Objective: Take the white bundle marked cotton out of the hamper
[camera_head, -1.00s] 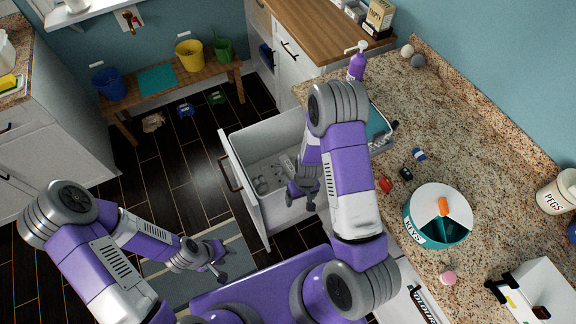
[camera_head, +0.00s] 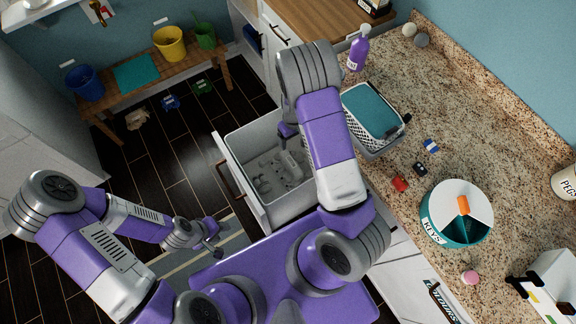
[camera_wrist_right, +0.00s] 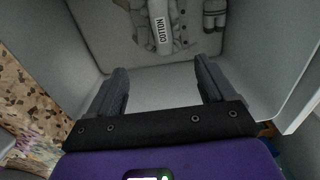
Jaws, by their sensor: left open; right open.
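The hamper (camera_head: 236,182) is an open white pull-out bin in the cabinet front, holding pale bundles at its bottom. The white bundle marked COTTON (camera_wrist_right: 161,32) lies inside it, at the top middle of the right wrist view, partly cut off by the picture edge. My right gripper (camera_wrist_right: 161,82) is open and empty, above the bin floor, with its fingers pointing toward the bundle and apart from it. In the head view my right arm hides much of that gripper. My left gripper (camera_head: 214,248) is open and empty, out over the floor left of the hamper.
A second bundle with dark bands (camera_wrist_right: 214,14) lies right of the cotton one. Bin walls close in on both sides. The granite counter to the right holds a basket with teal cloth (camera_head: 373,110), a KEYS tin (camera_head: 452,232) and a purple bottle (camera_head: 358,50).

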